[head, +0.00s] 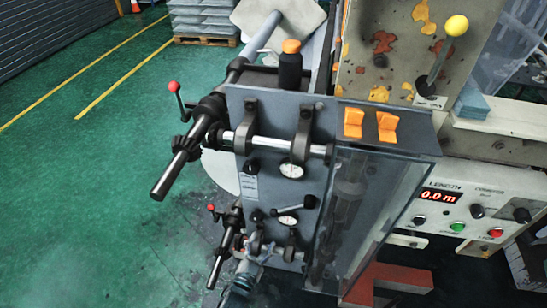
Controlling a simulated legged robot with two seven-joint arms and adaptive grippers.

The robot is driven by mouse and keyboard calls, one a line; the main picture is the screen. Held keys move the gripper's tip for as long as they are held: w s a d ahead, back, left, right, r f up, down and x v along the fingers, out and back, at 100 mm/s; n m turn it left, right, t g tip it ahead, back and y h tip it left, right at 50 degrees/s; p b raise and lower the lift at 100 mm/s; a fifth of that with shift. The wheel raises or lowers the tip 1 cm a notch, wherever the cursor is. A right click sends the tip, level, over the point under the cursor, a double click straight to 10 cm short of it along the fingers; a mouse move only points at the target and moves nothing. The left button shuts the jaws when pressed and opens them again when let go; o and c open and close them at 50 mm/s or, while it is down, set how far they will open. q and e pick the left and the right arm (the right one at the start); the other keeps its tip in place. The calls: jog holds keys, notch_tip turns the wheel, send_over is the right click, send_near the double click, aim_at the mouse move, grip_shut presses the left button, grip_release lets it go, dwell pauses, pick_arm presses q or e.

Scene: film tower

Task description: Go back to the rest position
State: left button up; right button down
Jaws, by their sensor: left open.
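My left gripper (259,252) is low in the head view, in front of the lower part of the machine's grey panel. It is open, and part of my arm shows below it at the bottom edge. Its fingers are small and overlap the lower shaft fittings, so I cannot tell whether they touch anything. My right gripper is not in view.
The film tower's grey panel (237,112) carries a protruding upper shaft (175,175), a lower shaft (221,258) and red-knobbed levers. A black bottle with an orange cap (290,68) stands on top. A control box (473,205) is right. Green floor (80,190) is clear left.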

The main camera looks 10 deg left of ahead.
pick_arm(q)
jog(key=s+a+f+n+g+y+p, duration=0.2)
jog(key=s+a+f+g+p, duration=0.15)
jog(key=s+f, duration=0.35)
jog(key=s+a+f+n+g+y+p, duration=0.1)
jog(key=s+a+f+g+p, duration=0.2)
jog(key=f, duration=0.6)
jog(key=s+a+f+n+g+p, duration=0.1)
jog(key=s+f+g, duration=0.2)
jog(key=s, duration=0.5)
jog(key=s+a+f+n+g+y+p, duration=0.1)
jog(key=s+f+g, duration=0.3)
jog(key=s, duration=0.5)
jog(key=s+a+f+n+g+p, duration=0.1)
jog(key=s+a+f+g+p, duration=0.2)
jog(key=s, duration=0.6)
jog(key=shift+s+f+y, duration=0.25)
jog(key=shift+f+y, duration=0.15)
jog(key=shift+f, duration=0.05)
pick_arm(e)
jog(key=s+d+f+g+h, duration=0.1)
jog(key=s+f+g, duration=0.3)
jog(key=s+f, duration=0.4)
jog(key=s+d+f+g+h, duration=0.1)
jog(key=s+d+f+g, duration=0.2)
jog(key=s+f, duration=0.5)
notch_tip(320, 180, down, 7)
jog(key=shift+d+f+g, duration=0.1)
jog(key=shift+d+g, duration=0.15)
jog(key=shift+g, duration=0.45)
